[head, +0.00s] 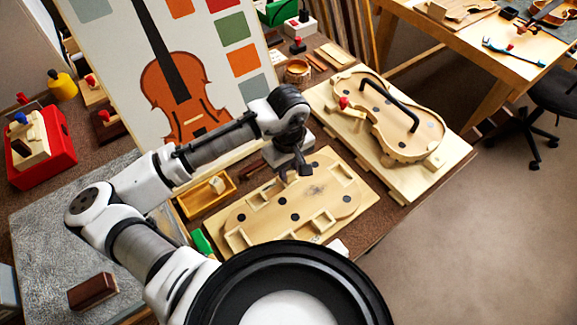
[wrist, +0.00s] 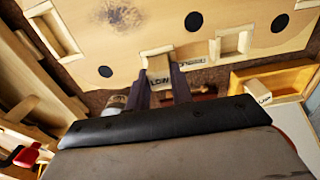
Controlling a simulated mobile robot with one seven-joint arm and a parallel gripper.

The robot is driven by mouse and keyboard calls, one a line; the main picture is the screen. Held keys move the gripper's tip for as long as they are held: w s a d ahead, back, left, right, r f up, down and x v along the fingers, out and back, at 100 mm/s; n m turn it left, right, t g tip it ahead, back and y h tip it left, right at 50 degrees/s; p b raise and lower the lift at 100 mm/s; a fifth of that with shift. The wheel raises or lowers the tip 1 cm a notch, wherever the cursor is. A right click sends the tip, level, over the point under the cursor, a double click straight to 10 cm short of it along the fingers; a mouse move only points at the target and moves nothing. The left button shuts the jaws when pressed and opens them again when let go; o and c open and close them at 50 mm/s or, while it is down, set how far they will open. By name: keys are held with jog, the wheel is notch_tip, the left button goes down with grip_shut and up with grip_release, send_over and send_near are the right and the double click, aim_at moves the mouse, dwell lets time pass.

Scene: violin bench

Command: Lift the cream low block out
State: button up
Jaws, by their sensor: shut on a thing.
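The cream low block (wrist: 158,77), marked "LOW", sits between the two fingers of my gripper (wrist: 161,90) in the wrist view. My gripper is shut on it. The block is at a pocket on the near edge of the pale wooden mould board (wrist: 215,18); I cannot tell whether its base still touches the board. In the head view my gripper (head: 304,172) is over the far edge of the mould board (head: 275,215), and the block is not clear to see there.
A small wooden tray (head: 190,205) holding a cream block (head: 217,185) stands left of the board; the block also shows in the wrist view (wrist: 265,98). A violin-shaped form (head: 425,145) lies to the right. A tall violin panel (head: 230,85) stands behind.

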jog(key=shift+r+p, duration=2.4)
jog(key=shift+r, duration=0.25)
notch_tip(320, 180, up, 3)
jog(key=shift+f+p, duration=0.1)
jog(key=shift+p, duration=1.05)
jog(key=shift+r, duration=2.05)
